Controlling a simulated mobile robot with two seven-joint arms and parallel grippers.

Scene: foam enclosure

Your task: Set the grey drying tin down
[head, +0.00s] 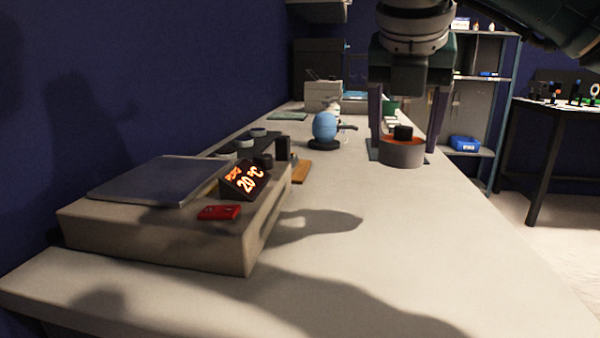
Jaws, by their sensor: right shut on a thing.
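The grey drying tin (402,156) is a low round tin with an orange inside and a black piece in its middle. It is at the right side of the long pale bench (400,240), upright. My right gripper (405,148) comes down from above, with one finger on each side of the tin, and is shut on it. Whether the tin's underside touches the bench or a flat dark piece partly hidden behind it, I cannot tell. My left gripper is not in view.
A blue round object (324,126) on a black base stands left of the tin. The bench in front of the tin is clear.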

